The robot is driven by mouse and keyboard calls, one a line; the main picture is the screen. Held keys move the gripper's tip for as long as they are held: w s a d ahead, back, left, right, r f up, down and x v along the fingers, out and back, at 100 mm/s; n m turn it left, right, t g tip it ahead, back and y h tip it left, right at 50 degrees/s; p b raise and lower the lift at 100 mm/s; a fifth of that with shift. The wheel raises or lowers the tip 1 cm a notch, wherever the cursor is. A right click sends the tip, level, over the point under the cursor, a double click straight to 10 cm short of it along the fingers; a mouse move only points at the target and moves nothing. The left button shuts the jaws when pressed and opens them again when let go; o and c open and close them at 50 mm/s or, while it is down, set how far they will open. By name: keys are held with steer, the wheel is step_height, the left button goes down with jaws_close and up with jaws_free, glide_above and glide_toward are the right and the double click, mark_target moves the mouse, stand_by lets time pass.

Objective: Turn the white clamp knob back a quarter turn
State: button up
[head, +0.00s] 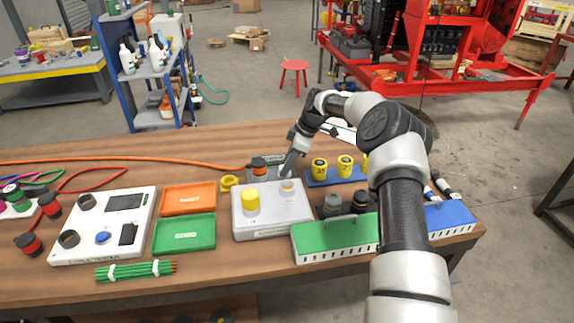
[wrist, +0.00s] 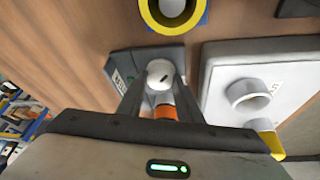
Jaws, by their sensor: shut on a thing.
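The white clamp knob (wrist: 160,73) sits on a dark grey block (wrist: 150,55), with a short dark slanted mark on its top. My gripper (wrist: 158,80) is shut on the knob, one finger on each side. An orange cable end (wrist: 165,108) shows just below the knob, between the fingers. In the head view my gripper (head: 287,172) reaches down at the right end of the grey block (head: 255,174). The knob cannot be made out there.
A light grey box (head: 270,222) with a yellow cap (head: 250,202) and a white ring stands close in front. A yellow ring (head: 229,182) lies to the left. Yellow cylinders (head: 345,164) stand to the right. An orange cable (head: 150,160) crosses the table.

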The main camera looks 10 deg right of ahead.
steer(key=o, duration=1)
steer(key=shift+o, duration=0.2)
steer(key=p+v, duration=0.1)
steer(key=v, duration=1.6)
steer(key=shift+r+p, duration=0.25)
steer(key=shift+p, duration=0.05)
steer(key=shift+d, duration=0.1)
